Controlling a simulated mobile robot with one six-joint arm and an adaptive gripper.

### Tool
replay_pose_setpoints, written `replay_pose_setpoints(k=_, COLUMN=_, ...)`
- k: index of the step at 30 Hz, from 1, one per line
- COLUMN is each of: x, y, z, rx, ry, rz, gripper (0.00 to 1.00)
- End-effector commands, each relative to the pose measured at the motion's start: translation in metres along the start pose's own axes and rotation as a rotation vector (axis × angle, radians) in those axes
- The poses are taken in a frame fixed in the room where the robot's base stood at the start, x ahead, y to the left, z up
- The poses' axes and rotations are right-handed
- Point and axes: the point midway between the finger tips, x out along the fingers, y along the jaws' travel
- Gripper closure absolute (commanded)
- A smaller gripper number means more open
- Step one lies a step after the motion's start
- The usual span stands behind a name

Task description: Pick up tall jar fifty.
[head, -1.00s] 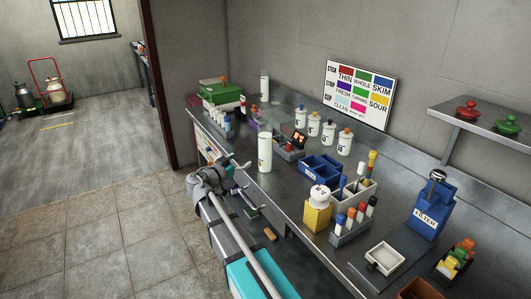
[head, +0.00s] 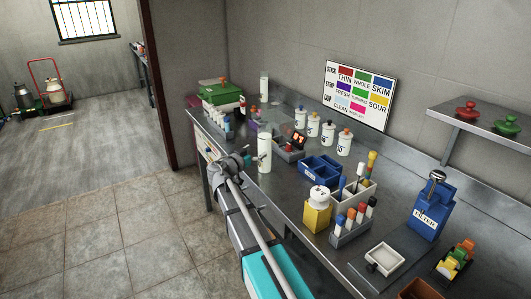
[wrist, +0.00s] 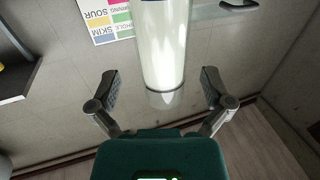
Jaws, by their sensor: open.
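A tall white jar (head: 264,153) stands upright at the front left of the steel counter. A similar tall white jar (head: 264,88) stands further back near the wall. No number is readable on either one. My gripper (head: 243,156) is open, just left of the nearer jar in the head view. In the wrist view, a tall white jar (wrist: 162,45) shows upside down, with its clear end (wrist: 165,98) in line with the gap between the open fingers (wrist: 162,90). The fingers appear apart from it on both sides.
Several small capped bottles (head: 313,125) stand behind the nearer jar. A grey tray (head: 289,150) sits to its right, then a blue divided bin (head: 321,168) and a yellow container (head: 317,214). A green box (head: 221,93) is at the counter's far left.

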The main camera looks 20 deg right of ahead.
Motion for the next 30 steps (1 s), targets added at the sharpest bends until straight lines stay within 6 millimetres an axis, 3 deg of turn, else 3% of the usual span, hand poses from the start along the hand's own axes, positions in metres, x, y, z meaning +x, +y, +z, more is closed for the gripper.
replay_pose_setpoints(k=14, x=0.005, y=-0.001, z=0.000, rx=0.000, ry=0.000, rz=-0.001, gripper=0.00)
replay_pose_setpoints(k=30, x=0.053, y=-0.004, z=0.000, rx=0.000, ry=0.000, rz=-0.001, gripper=0.00)
